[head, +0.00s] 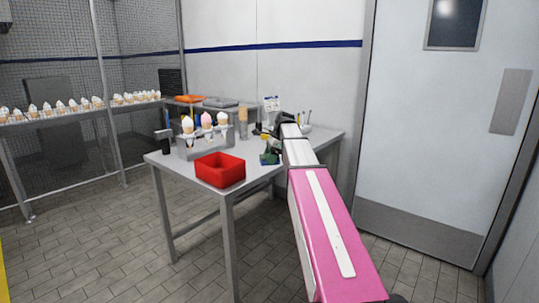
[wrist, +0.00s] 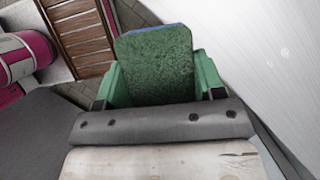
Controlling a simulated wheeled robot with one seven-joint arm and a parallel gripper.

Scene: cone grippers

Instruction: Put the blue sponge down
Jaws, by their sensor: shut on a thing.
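The blue sponge (wrist: 155,65) is between the green fingers of my gripper (wrist: 155,88) in the wrist view. Its dark green scouring face is toward the camera, and a thin blue strip shows along its top edge. My gripper is shut on it. In the head view my gripper (head: 268,152) is small, at the right part of the metal table (head: 262,179). A small blue patch shows there, too small to make out clearly. I cannot tell whether the sponge touches the table.
A red bin (head: 220,170) stands at the table's front edge, left of my gripper. Behind it a metal holder (head: 190,152) carries several cones. A tan stack (head: 243,123) and grey and orange trays (head: 219,102) are farther back. A door (head: 430,130) is at the right.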

